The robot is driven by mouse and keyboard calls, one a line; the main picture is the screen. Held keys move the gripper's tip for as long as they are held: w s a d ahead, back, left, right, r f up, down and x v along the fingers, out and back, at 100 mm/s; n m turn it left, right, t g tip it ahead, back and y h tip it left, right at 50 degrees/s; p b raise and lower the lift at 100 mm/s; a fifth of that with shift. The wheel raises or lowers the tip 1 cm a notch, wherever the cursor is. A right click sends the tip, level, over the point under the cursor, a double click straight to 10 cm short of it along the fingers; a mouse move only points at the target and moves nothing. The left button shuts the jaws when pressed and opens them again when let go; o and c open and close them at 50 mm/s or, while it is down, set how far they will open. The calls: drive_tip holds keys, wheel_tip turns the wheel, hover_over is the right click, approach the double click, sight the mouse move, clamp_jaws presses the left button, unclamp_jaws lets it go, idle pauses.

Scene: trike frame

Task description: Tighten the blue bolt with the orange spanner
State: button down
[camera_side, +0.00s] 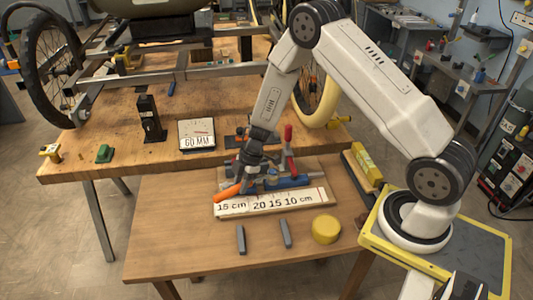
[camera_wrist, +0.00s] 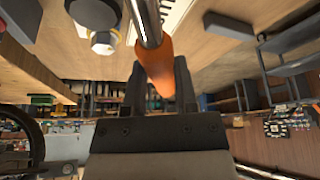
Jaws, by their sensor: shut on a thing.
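The spanner's orange handle (camera_side: 228,192) points out to the lower left of my gripper (camera_side: 246,182) in the side view. In the wrist view my gripper (camera_wrist: 158,80) is shut on the orange spanner (camera_wrist: 157,64), with a dark finger on each side of the handle. Its metal shaft (camera_wrist: 146,18) runs up out of the picture, so the spanner's head is hidden there. A pale hexagonal head (camera_wrist: 104,42) with a bit of blue beside it lies left of the shaft, apart from it. I cannot clearly make out the blue bolt or whether the spanner touches it.
A white ruler board (camera_side: 270,204) lies on the lower wooden table, below a blue and red clamp-like fixture (camera_side: 290,181). The trike frame (camera_side: 190,72) is behind. The table's front left is clear.

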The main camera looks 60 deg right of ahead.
drive_tip(key=shift+w+d+m+t, duration=0.2)
drive_tip(key=shift+w+d+m, duration=0.05)
drive_tip(key=shift+w+m, duration=0.2)
drive_tip(key=shift+w+d+m+t, duration=0.2)
drive_tip(key=shift+w+m, duration=0.25)
idle(1.0)
drive_tip(key=shift+s+a+n+g, duration=0.3)
drive_tip(key=shift+s+a+n, duration=0.05)
drive_tip(key=shift+s+n, duration=0.35)
idle(1.0)
drive_tip(key=c, duration=1)
unclamp_jaws()
clamp_jaws()
drive_tip(key=shift+r, duration=1.65)
